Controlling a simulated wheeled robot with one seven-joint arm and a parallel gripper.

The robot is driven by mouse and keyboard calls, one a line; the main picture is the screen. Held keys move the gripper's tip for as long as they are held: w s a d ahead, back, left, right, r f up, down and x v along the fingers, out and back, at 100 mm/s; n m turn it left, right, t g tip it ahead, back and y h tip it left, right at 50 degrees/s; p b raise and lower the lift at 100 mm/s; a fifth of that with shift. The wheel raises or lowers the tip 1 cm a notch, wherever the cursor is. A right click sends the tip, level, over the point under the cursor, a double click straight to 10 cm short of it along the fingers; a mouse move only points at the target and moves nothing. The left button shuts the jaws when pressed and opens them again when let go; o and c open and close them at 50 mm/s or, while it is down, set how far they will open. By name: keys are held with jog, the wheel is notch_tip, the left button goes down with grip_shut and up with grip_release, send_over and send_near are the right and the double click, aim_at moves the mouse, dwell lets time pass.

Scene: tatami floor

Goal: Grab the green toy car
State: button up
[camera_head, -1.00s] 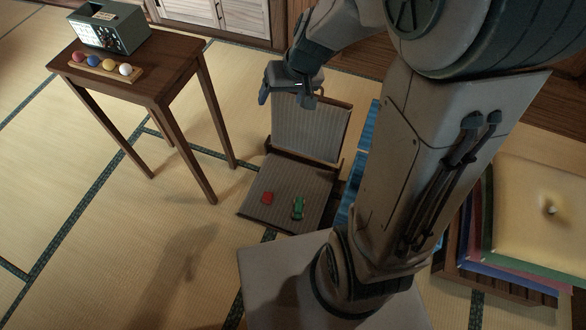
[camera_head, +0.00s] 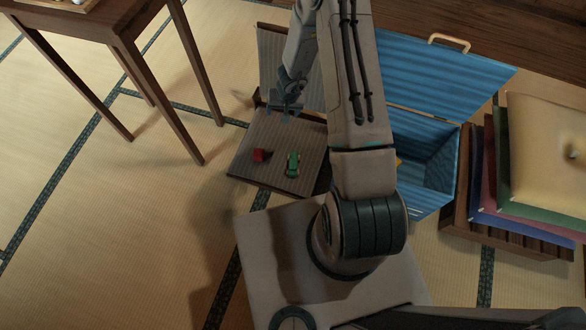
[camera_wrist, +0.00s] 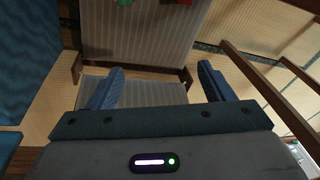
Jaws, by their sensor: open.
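The green toy car (camera_head: 292,164) lies on the striped seat of a low floor chair (camera_head: 262,178), to the right of a red toy (camera_head: 260,155). In the wrist view only a sliver of the green car (camera_wrist: 125,2) shows at the top edge, with the red toy (camera_wrist: 178,1) beside it. My gripper (camera_head: 286,112) is near the chair's backrest, behind both toys in the head view and apart from them. In the wrist view my gripper's (camera_wrist: 162,72) two blue fingers are spread wide with nothing between them.
The chair's backrest (camera_head: 275,55) rises behind the seat. A blue-lined open chest (camera_head: 440,75) stands to the right, partly behind my arm. Stacked cushions (camera_head: 545,140) are at the far right. A wooden table (camera_head: 110,25) stands at upper left. The tatami at left is clear.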

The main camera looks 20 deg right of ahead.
aim_at(293, 161)
jog(key=s+f+b, duration=0.2)
jog(key=f, duration=0.6)
jog(key=s+d+f+g+b, duration=0.1)
jog(key=s+f+b, duration=0.1)
jog(key=f, duration=0.6)
jog(key=s+f+g+h+b, duration=0.1)
jog(key=f+b, duration=0.3)
jog(key=f, duration=0.4)
jog(key=shift+s+d+m, duration=0.3)
jog(key=shift+s+m, duration=0.1)
jog(key=shift+s, duration=0.25)
notch_tip(293, 161, down, 5)
jog(key=b, duration=0.4)
jog(key=shift+w+d+f, duration=0.1)
jog(key=shift+d, duration=0.05)
jog(key=c, duration=1.1)
